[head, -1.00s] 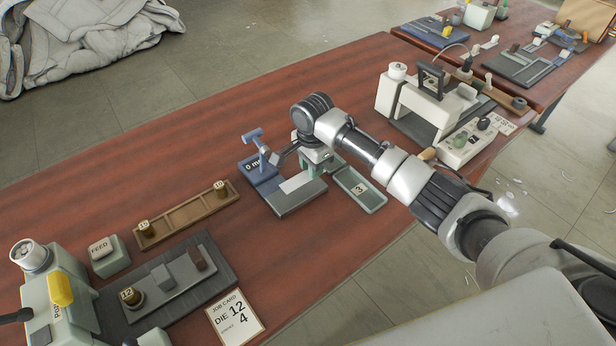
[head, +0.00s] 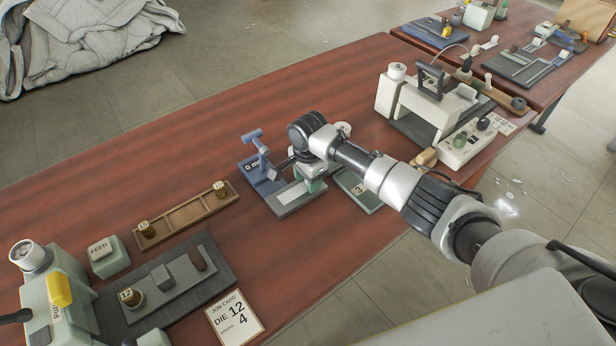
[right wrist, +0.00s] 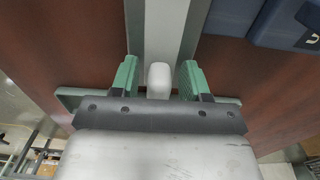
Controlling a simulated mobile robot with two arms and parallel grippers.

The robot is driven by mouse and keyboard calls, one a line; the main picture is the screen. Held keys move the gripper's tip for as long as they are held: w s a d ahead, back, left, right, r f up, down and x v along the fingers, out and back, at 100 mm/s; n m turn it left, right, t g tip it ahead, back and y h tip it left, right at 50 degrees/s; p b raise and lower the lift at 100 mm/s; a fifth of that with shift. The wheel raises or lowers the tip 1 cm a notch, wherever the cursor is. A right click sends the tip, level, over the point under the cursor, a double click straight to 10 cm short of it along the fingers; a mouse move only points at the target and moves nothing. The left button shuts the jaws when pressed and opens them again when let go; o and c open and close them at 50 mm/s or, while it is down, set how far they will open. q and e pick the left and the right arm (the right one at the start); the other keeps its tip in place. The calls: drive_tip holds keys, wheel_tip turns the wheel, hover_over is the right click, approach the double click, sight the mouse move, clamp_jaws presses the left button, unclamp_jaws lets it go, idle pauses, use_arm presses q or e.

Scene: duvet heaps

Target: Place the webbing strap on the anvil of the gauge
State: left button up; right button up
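The blue gauge (head: 262,178) stands mid-table with a "0 mm" display and an upright blue lever. Part of it shows at the top right of the right wrist view (right wrist: 235,12). Beside it lies a grey plate (head: 291,207) with a pale flat strip (head: 289,192), which looks like the webbing strap. The strip runs up the middle of the wrist view (right wrist: 165,30). My right gripper (right wrist: 159,80) has its green fingers apart, on either side of a small white rounded piece (right wrist: 159,75) at the strip's near end. A gap shows at both fingers. I cannot make out the anvil.
A grey-green tray (head: 369,198) lies right of the gripper, partly behind my arm. A wooden rack (head: 185,216) and a punch station (head: 70,300) stand left. A white machine (head: 432,110) stands beyond my arm. The table's back left is clear.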

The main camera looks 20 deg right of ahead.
wheel_tip(320, 180, up, 12)
drive_tip(key=shift+r, duration=0.2)
idle(0.5)
idle(1.2)
